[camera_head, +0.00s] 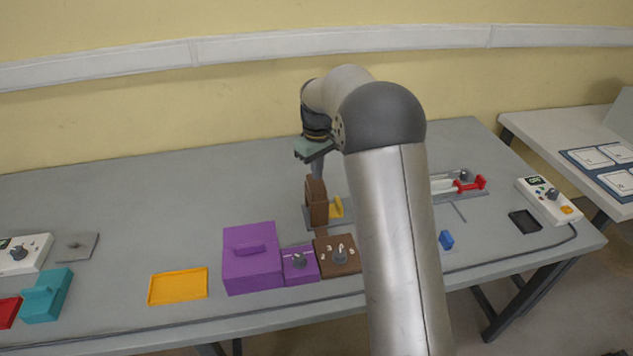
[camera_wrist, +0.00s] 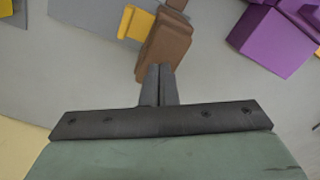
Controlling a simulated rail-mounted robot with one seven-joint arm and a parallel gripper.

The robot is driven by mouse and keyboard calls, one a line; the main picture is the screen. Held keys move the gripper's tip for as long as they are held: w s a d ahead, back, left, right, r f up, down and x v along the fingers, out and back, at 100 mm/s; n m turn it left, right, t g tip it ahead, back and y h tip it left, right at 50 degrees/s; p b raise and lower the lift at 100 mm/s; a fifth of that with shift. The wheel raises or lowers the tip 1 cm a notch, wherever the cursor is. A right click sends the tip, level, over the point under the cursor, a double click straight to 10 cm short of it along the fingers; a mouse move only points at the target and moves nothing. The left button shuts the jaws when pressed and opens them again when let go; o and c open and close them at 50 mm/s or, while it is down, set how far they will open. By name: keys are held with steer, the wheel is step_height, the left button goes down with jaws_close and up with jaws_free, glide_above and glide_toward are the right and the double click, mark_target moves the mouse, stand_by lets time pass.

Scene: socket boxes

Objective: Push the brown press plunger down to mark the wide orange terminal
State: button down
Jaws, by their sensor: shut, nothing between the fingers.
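The brown press (camera_head: 315,208) stands upright on a grey plate near the middle of the table. It also shows in the wrist view (camera_wrist: 166,42). I cannot make out its plunger as a separate part. A yellow-orange piece (camera_head: 336,208), likely the orange terminal, sits at the press's right side; it also shows in the wrist view (camera_wrist: 137,22). My gripper (camera_head: 317,177) is shut and empty, pointing down at the top of the press. In the wrist view the closed fingertips (camera_wrist: 159,68) overlap the press's near end; I cannot tell whether they touch.
A purple box (camera_head: 252,270), a smaller purple box and a brown box with knobs (camera_head: 340,262) stand in front of the press. An orange tray (camera_head: 178,286) lies left of them. A blue block (camera_head: 446,240) is at right. The table behind the press's left is clear.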

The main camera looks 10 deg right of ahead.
mark_target(317, 182)
steer(key=shift+f, duration=0.2)
steer(key=shift+f+b, duration=0.7)
steer(key=shift+f, duration=0.3)
steer(key=shift+r, duration=0.1)
steer(key=shift+r+p, duration=2)
steer(key=shift+r, duration=0.65)
